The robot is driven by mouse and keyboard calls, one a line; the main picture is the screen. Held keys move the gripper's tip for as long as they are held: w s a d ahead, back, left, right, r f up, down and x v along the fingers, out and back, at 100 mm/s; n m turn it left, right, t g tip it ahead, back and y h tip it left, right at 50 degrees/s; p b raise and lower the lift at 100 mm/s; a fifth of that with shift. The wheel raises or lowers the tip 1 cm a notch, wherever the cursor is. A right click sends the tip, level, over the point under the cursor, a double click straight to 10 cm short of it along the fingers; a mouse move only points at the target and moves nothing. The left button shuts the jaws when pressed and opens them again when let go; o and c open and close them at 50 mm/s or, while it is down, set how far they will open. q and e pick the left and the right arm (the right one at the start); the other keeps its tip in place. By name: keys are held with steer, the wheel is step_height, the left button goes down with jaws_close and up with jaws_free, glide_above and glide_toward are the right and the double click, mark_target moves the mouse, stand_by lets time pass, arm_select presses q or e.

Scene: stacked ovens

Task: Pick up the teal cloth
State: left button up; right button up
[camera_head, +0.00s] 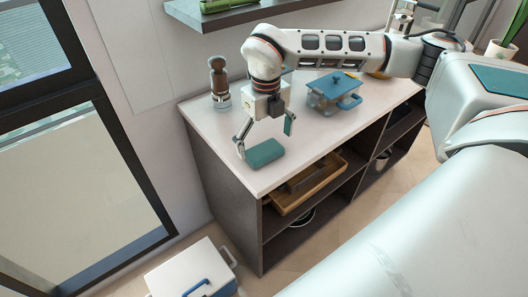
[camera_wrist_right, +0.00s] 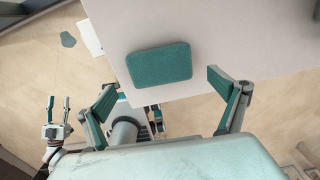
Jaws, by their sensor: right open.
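The teal cloth (camera_head: 264,153) is a folded, rounded rectangular pad lying flat near the front left edge of the white counter top (camera_head: 222,134). My right gripper (camera_head: 264,139) is over the cloth, with its two fingers spread and nothing between them. In the right wrist view the cloth (camera_wrist_right: 160,64) lies ahead of the open fingers (camera_wrist_right: 163,92), apart from both, close to the counter edge. My left gripper (camera_wrist_right: 59,105) shows small at the lower left of the right wrist view, its fingers apart and empty.
A mill-like grinder (camera_head: 219,82) stands behind the cloth. A clear container with a blue lid (camera_head: 335,91) stands to the right. A wooden tray (camera_head: 308,186) sits on the shelf below. A white box with blue handles (camera_head: 190,269) is on the floor. A wall shelf (camera_head: 240,14) hangs above.

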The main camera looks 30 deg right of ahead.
mark_target(266, 151)
steer(key=shift+w+d+f, duration=0.1)
steer(key=shift+f, duration=1.7)
steer(key=c, duration=1.1)
steer(key=shift+r, duration=0.1)
step_height(266, 151, up, 20)
steer(key=shift+f, duration=0.1)
steer(key=shift+o, duration=0.8)
steer(key=shift+c, duration=0.6)
